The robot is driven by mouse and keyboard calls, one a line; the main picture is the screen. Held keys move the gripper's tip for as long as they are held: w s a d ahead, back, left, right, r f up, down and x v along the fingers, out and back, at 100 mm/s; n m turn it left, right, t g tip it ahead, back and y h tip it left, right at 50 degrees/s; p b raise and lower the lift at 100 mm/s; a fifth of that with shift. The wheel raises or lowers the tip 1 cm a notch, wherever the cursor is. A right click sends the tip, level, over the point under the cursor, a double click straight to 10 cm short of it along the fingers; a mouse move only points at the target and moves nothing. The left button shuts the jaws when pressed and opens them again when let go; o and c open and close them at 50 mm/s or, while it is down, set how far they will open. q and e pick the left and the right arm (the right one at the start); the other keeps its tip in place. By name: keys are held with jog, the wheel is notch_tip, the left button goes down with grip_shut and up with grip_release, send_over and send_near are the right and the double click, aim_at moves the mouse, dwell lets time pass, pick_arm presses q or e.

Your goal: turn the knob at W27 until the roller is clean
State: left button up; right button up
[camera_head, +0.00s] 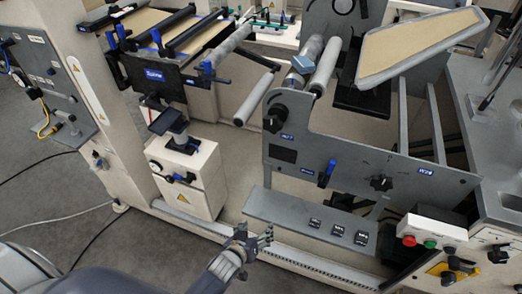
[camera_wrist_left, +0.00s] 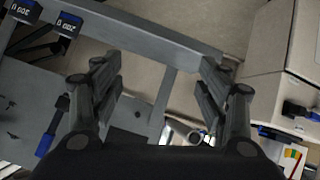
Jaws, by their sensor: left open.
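The black knob (camera_head: 274,119) sits on the left end of the grey side plate, beside a blue label (camera_head: 286,137) that appears to read W27. Behind it, grey rollers (camera_head: 325,66) run back from the plate, and a blue-grey block (camera_head: 302,65) rests on or against one of them. I cannot tell how clean the rollers are. My left gripper (camera_head: 268,239) is low in front of the machine, below and apart from the knob. In the left wrist view its two fingers (camera_wrist_left: 160,92) are spread with nothing between them. My right gripper is not in view.
A second black knob (camera_head: 381,183) is near the W28 label. A blue-handled lever (camera_head: 327,173) is on the side plate. A grey shelf (camera_head: 280,209) below holds several small black weights (camera_head: 338,230). A cream cabinet (camera_head: 190,180) stands left; a button box (camera_head: 432,232) is at right.

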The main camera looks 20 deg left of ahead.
pick_arm(q)
jog(key=w+r+n+t, duration=0.15)
jog(key=w+r, duration=0.25)
jog(key=r, duration=0.6)
jog(key=w+r+n+t, duration=0.1)
jog(key=w+r+t, duration=0.2)
jog(key=r, duration=0.7)
jog(key=n+t, duration=0.2)
jog(key=t, duration=0.1)
send_near(271, 126)
jog(key=w, duration=0.1)
jog(key=shift+g+y, duration=0.25)
jog(key=shift+y, duration=0.05)
jog(key=w, duration=0.2)
jog(key=w+b, duration=0.1)
jog(key=w, duration=0.2)
jog(key=w+b, duration=0.1)
jog(key=w, duration=0.2)
jog(key=shift+w+d+r, duration=0.15)
jog(key=shift+w+d, duration=0.1)
jog(key=shift+d, duration=0.1)
jog(key=shift+w, duration=0.75)
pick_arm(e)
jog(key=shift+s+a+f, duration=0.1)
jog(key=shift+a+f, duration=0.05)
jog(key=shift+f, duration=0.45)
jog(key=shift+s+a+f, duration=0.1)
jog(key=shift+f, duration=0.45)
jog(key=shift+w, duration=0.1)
